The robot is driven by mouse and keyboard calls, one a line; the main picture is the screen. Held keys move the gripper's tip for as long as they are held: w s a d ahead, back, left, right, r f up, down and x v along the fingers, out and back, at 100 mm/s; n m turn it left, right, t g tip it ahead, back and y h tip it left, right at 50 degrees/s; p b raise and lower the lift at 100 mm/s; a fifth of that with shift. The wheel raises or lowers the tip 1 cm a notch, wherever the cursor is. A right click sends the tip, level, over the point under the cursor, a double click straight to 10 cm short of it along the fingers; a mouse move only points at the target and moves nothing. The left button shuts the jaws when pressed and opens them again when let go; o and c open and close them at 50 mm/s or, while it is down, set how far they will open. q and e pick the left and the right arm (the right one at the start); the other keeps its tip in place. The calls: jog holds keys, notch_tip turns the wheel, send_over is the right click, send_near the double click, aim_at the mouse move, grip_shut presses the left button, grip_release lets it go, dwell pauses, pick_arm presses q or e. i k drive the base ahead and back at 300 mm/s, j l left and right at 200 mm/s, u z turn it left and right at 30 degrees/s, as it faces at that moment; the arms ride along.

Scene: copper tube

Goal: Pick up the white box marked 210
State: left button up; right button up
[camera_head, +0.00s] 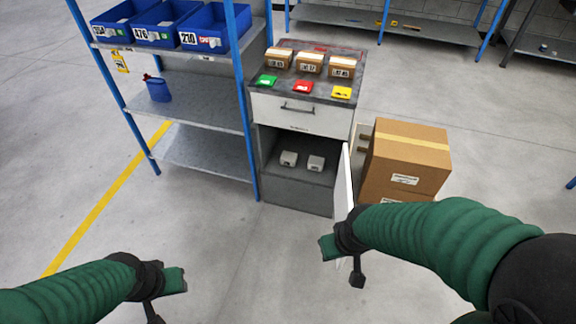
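Two small whitish boxes sit apart inside the open lower compartment of the grey cabinet (290,193): a left one (289,158) and a right one (315,163). Their markings are too small to read, so I cannot tell which is marked 210. My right gripper (338,248) is in front of the cabinet, low beside the open white door (344,184). I cannot tell whether it touches the door. My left gripper (172,288) is over the floor at the lower left, far from the boxes. Neither gripper's opening shows clearly.
Blue bins, one labelled 210 (212,27), stand on the shelf rack (205,150) at left. The cabinet top (318,92) holds several brown boxes and coloured pieces. Large cardboard boxes (405,165) stand right of the door. The floor in front of the rack is clear.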

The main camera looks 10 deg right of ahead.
aim_at(287, 158)
jog(key=i+j+z, duration=0.1)
jog(key=i+j, duration=0.85)
jog(key=i+j+z, duration=0.15)
jog(key=i+j, duration=0.3)
jog(key=i+j+z, duration=0.1)
jog(key=i+j, duration=0.8)
jog(key=j, duration=0.2)
jog(key=i+j+z, duration=0.15)
jog(key=i+j, duration=0.25)
jog(key=j, duration=0.45)
jog(key=i+j, duration=0.1)
jog(key=j, duration=0.2)
jog(key=z, duration=2)
